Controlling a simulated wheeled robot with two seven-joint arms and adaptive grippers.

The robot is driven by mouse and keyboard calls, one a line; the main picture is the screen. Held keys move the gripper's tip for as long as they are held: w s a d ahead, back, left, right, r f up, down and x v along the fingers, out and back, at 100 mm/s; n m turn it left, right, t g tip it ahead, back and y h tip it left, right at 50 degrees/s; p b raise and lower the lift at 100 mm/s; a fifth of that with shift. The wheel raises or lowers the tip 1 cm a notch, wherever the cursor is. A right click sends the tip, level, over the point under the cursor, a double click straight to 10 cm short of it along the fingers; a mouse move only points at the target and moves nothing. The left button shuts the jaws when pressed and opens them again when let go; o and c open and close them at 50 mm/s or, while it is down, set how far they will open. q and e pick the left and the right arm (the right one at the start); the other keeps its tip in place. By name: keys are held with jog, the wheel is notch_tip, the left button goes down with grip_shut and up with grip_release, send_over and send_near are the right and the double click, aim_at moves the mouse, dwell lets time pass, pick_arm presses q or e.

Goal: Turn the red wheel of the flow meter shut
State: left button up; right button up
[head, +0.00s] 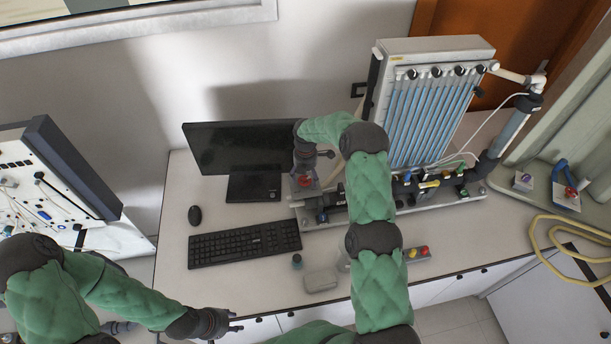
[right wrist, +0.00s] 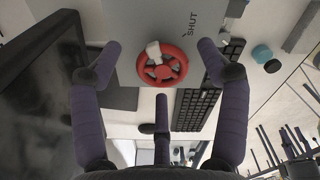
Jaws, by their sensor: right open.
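The red wheel (right wrist: 176,72) shows in the right wrist view, a spoked ring with a white mark at its upper left. It sits on a grey plate (right wrist: 205,16) lettered SHUT. In the head view the wheel (head: 304,181) is small, at the left end of the apparatus base. My right gripper (head: 316,166) is just above it. In the wrist view my right gripper (right wrist: 160,50) is open, with fingers on both sides of the wheel and clear gaps to it. My left gripper (head: 236,321) is empty, its fingertips apart, at the table's front edge.
The manometer board (head: 430,110) with blue tubes stands at the right. A monitor (head: 235,150), keyboard (head: 245,243) and mouse (head: 195,215) are on the left of the table. A small dark jar (head: 297,260) and a grey box (head: 321,280) are near the front.

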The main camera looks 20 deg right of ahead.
jog(key=c, duration=1.1)
jog(key=shift+m+b, duration=0.3)
jog(key=shift+b, duration=0.05)
jog(key=shift+d+f+m+b, duration=0.1)
jog(key=shift+m+b, duration=0.6)
jog(key=shift+b, duration=0.35)
jog(key=m+b, duration=0.3)
jog(key=shift+s+m, duration=0.1)
jog(key=shift+m, duration=0.2)
jog(key=m+b, duration=0.3)
jog(key=m, duration=0.1)
jog(key=shift+s, duration=0.15)
jog(key=shift+m+b, duration=0.95)
jog(key=shift+m, duration=0.95)
jog(key=shift+s+f, duration=0.1)
